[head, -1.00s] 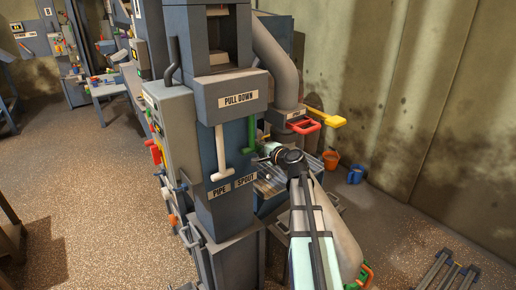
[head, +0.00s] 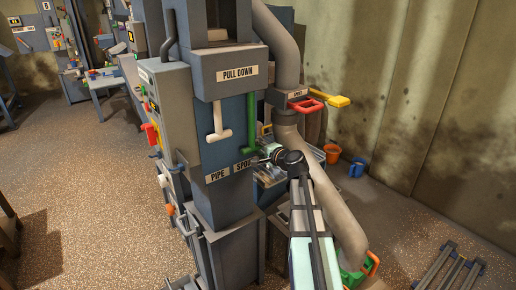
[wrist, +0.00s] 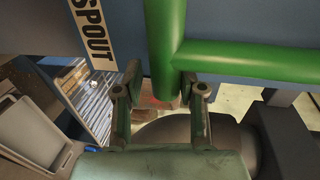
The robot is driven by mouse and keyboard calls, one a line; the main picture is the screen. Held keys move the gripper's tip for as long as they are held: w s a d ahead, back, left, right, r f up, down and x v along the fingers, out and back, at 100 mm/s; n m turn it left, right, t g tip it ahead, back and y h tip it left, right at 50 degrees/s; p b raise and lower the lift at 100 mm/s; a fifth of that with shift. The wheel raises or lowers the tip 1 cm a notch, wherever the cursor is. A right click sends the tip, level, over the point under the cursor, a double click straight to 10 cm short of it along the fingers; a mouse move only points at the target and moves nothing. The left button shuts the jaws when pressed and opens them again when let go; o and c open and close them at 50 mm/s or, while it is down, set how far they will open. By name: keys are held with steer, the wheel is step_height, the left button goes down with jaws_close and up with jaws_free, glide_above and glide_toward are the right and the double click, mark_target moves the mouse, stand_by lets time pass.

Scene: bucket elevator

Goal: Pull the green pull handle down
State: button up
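The green pull handle (head: 251,122) hangs from the grey box (head: 238,78) labelled PULL DOWN, above the SPOUT plate. My gripper (head: 262,155) is at its lower end, coming from the right. In the wrist view, one end of the green crossbar (wrist: 162,55) lies between the two fingers of my gripper (wrist: 163,92). The fingers sit close on both sides of it and look shut on it. The grip is small and partly hidden in the head view.
A white T-handle (head: 219,122) hangs left of the green one, above the PIPE plate. A red handle (head: 304,106) and a yellow handle (head: 338,101) stick out at the right. A grey pipe (head: 335,200) runs down behind my arm. Orange (head: 332,153) and blue (head: 357,167) buckets stand by the wall.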

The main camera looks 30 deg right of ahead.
steer(key=shift+o, duration=0.2)
steer(key=shift+s, duration=0.2)
steer(key=v, duration=1.1)
steer(key=shift+s, duration=0.3)
